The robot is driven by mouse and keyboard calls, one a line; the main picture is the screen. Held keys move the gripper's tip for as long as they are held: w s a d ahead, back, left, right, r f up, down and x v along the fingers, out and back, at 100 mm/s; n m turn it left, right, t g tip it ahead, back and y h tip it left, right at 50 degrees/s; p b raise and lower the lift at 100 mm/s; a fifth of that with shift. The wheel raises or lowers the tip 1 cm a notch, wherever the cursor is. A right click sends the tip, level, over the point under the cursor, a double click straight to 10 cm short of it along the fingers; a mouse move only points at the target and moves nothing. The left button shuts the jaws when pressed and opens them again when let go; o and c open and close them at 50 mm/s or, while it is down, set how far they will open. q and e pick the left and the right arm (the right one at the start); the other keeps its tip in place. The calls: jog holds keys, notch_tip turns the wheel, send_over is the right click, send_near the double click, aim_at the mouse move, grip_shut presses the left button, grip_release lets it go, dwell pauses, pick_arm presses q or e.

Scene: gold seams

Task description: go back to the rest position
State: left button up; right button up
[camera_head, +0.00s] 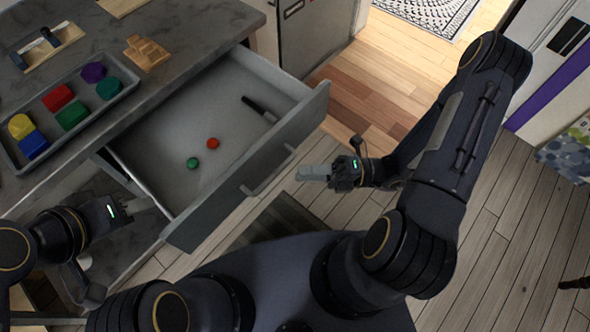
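My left gripper (141,205) is at the lower left, beside the near left corner of an open drawer (165,155). Nothing shows between its fingers; their gap is too small to make out. My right gripper (312,173) is right of the drawer front, near the drawer handle (268,176), with its fingers pointing left. It appears empty, and I cannot tell whether its fingers are apart. Both grippers look clear of the drawer's contents.
The drawer holds a green piece (193,162), a red piece (213,143) and a dark-handled object (259,109). A tray (75,139) of several coloured blocks and a wooden holder (146,52) stand on the grey counter. Plank floor (490,240) is open at right.

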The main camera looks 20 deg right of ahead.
dwell(0.6)
jog(key=s+d+r+n+t+h, duration=0.1)
jog(key=s+d+r+n+h, duration=0.3)
jog(key=n, duration=0.8)
jog(key=d+r+n+t+h, duration=0.1)
jog(key=d+r+n+h, duration=0.1)
jog(key=r+n+h, duration=0.7)
jog(key=s+d+r+n+t+h, duration=0.1)
jog(key=s+d+r+n+h, duration=0.15)
jog(key=n, duration=1.15)
notch_tip(320, 180, up, 16)
jog(key=p, duration=1.5)
jog(key=shift+w+f+g, duration=0.15)
jog(key=shift+w+g, duration=0.05)
jog(key=shift+g, duration=0.2)
